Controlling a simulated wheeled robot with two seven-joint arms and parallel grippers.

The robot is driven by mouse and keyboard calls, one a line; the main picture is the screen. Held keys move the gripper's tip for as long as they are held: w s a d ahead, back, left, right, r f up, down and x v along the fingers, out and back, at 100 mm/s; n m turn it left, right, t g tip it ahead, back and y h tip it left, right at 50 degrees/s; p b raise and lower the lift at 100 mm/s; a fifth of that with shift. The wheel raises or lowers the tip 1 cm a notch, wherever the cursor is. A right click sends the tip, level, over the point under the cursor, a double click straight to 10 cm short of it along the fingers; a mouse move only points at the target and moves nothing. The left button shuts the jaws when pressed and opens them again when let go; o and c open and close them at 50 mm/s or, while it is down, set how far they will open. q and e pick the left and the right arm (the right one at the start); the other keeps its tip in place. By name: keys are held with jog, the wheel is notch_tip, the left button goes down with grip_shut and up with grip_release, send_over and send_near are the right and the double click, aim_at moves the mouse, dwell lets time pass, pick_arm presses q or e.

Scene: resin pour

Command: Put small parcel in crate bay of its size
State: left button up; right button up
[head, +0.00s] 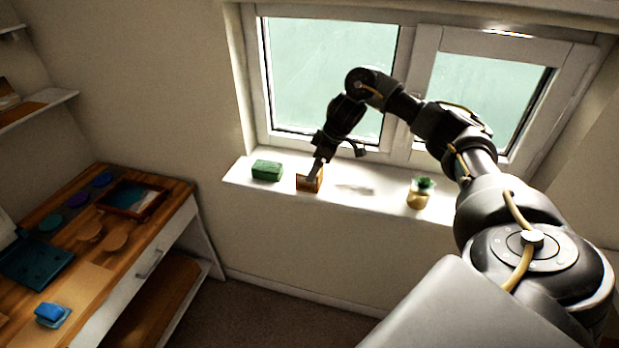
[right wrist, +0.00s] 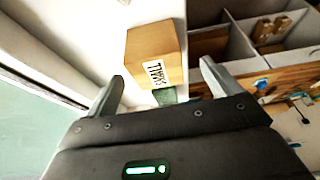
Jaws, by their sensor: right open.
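A small brown parcel (head: 301,185) stands on the white window sill, partly covered by my right gripper in the head view. My right gripper (head: 316,170) is at the parcel from above. In the right wrist view its two fingers (right wrist: 162,74) are apart, with the parcel between and beyond their tips; I cannot tell whether they touch it. No crate can be made out for certain. My left gripper is not in view.
On the sill (head: 375,197), a green block (head: 267,170) lies left of the parcel and a potted plant (head: 419,193) stands to the right. The window (head: 330,75) is close behind. A wooden desk (head: 150,230) is at left. White-walled compartments (right wrist: 238,45) show in the right wrist view.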

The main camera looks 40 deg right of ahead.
jog(key=shift+x, duration=1.15)
jog(key=x, duration=0.2)
jog(key=p+x, duration=0.1)
jog(key=x, duration=0.1)
jog(key=shift+w+d, duration=0.15)
jog(key=shift+w, duration=0.25)
jog(key=shift+f, duration=0.3)
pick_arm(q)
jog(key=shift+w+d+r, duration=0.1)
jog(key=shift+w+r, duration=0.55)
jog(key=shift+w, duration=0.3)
pick_arm(e)
jog(key=shift+c, duration=0.4)
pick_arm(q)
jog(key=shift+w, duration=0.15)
pick_arm(e)
jog(key=c, duration=1.1)
jog(key=shift+r, duration=0.1)
jog(key=shift+c, duration=0.2)
